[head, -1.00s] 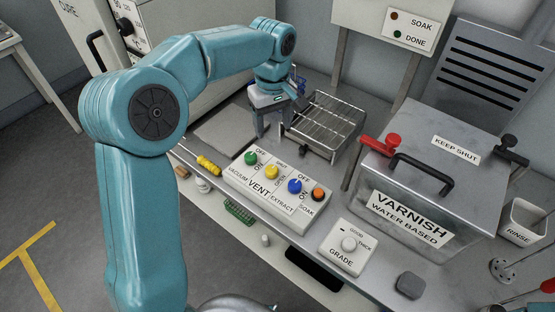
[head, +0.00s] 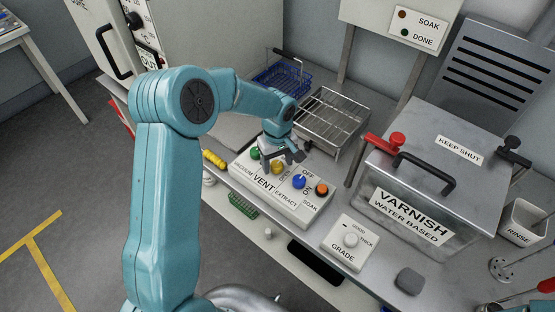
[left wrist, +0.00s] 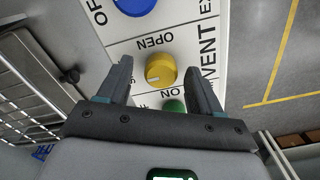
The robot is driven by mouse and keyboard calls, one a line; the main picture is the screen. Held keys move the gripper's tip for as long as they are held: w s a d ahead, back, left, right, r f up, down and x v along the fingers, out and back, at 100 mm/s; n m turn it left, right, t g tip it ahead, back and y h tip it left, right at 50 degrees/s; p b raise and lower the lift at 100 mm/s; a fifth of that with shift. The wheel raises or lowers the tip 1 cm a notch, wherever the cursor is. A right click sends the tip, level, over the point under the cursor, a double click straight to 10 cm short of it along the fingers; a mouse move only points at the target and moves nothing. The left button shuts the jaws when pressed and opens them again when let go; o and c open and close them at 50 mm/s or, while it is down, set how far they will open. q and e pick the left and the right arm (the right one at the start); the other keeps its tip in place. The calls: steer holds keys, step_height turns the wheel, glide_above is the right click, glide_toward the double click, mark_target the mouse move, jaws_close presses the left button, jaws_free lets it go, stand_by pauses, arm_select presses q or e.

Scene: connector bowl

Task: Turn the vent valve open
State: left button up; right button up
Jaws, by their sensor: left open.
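The vent valve is the yellow knob (head: 277,167) on the white control panel (head: 262,184), in the section marked VENT. In the left wrist view the yellow knob (left wrist: 160,70) has a pale mark on its lower left side, away from the word OPEN. A label near that mark is mostly hidden by a finger. My left gripper (head: 283,159) is over the panel, pointing down, and open. In the left wrist view its fingers (left wrist: 158,74) stand either side of the yellow knob, with gaps and nothing held. My right gripper is not in view.
A green knob (head: 254,153) and a blue knob (head: 299,181) flank the yellow one. An orange button (head: 321,189) is at the panel's right end. A wire rack (head: 330,120) and blue basket (head: 281,82) stand behind. The varnish tank (head: 430,190) is to the right.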

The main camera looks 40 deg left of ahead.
arm_select(q)
steer(key=shift+s, duration=0.15)
steer(key=c, duration=1.1)
steer(key=shift+o, duration=0.2)
